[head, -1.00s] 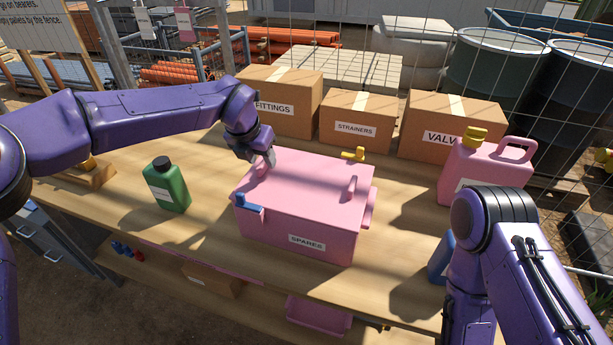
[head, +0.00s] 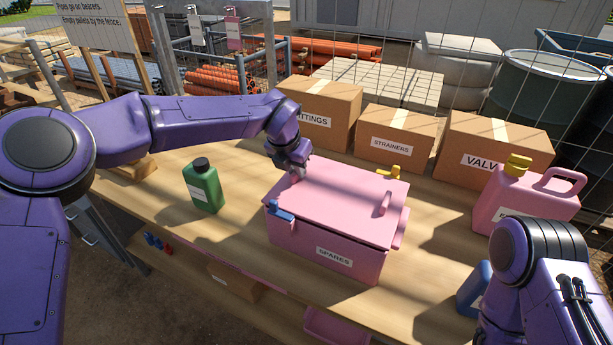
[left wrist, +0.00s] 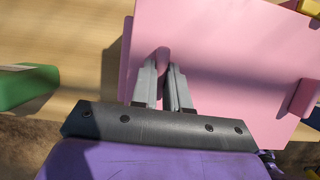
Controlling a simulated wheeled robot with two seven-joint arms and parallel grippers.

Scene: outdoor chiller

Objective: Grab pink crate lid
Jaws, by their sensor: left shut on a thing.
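The pink crate (head: 325,255), labelled SPARES, stands on the wooden bench with its flat pink lid (head: 345,200) on top. The lid looks slightly askew on the crate, with a dark line under its front edge. My left gripper (head: 297,177) is at the lid's left end, shut on a pink handle there. In the left wrist view the fingers (left wrist: 164,75) hold this handle (left wrist: 162,58), and the lid (left wrist: 225,60) spreads out to the right. A second lid handle (head: 384,203) is free at the right end. My right arm shows, but its gripper is out of view.
A blue latch (head: 281,211) and a yellow latch (head: 390,172) are at the crate. A green bottle (head: 204,187) stands left. Cardboard boxes (head: 394,140) line the back, and a pink jerrycan (head: 522,200) stands right. The bench (head: 235,225) is clear between bottle and crate.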

